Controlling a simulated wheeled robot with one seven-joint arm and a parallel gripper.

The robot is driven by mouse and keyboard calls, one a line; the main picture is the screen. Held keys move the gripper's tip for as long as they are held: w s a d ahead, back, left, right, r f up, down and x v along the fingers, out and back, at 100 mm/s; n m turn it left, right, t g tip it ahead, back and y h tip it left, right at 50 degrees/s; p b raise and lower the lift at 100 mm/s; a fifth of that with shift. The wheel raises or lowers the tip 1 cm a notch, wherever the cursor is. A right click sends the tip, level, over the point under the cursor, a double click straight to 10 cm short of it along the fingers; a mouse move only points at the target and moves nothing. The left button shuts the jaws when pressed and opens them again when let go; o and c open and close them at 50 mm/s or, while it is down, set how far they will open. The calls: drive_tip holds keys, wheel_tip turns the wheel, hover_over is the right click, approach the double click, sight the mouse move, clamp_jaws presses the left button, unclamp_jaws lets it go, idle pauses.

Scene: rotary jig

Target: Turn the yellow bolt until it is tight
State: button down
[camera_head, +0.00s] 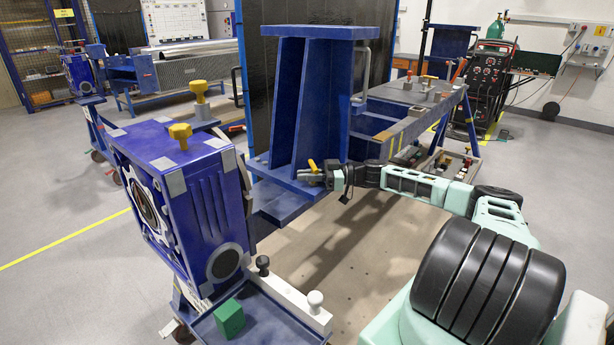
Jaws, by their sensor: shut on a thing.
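Several yellow pieces are in view. A small yellow bolt or handle (312,164) shows at my gripper (308,176), in front of the blue upright bracket of the jig (318,90). My gripper is shut on this yellow piece, near the bracket's foot. The fingers hide its lower part, so I cannot tell how far it is screwed in. A large yellow knob-headed bolt (180,134) stands upright on top of the blue housing (205,190) at the left. Another yellow bolt (199,90) stands upright behind it. My gripper is apart from both.
A blue tray (262,328) with a green block (229,318) lies at the front, beside a white bar (290,300) with knobs. A blue beam frame (410,110) extends behind my arm. A tan board (345,255) below is mostly clear.

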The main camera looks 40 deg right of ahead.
drive_tip(key=m+t+h+b, duration=0.1)
drive_tip(key=h, duration=0.1)
drive_tip(key=m+t+h+b, duration=0.2)
drive_tip(key=shift+w+d+f+m+t, duration=0.1)
drive_tip(key=shift+d+f+m+t, duration=0.05)
drive_tip(key=shift+m+t, duration=0.15)
drive_tip(key=m+t+h+b, duration=0.1)
drive_tip(key=h, duration=0.1)
drive_tip(key=m+h, duration=0.1)
drive_tip(key=h, duration=0.1)
drive_tip(key=shift+w+d+m+t+b, duration=0.15)
drive_tip(key=shift+m+t+b, duration=0.15)
drive_tip(key=shift+t+b, duration=0.1)
drive_tip(key=m+h, duration=0.2)
drive_tip(key=h, duration=0.1)
drive_tip(key=m+t+h, duration=0.1)
drive_tip(key=shift+d+r+h, duration=0.25)
drive_tip(key=shift+h, duration=0.15)
drive_tip(key=m+h, duration=0.1)
drive_tip(key=h, duration=0.1)
drive_tip(key=m+h+p, duration=0.1)
drive_tip(key=m+h, duration=0.1)
drive_tip(key=shift+w+d+r+h, duration=0.1)
drive_tip(key=shift+d+r+h, duration=0.1)
drive_tip(key=shift+h, duration=0.2)
drive_tip(key=shift+d+f+m+g+h, duration=0.3)
drive_tip(key=shift+m+h, duration=0.2)
drive_tip(key=shift+h, duration=0.1)
drive_tip(key=shift+r, duration=0.1)
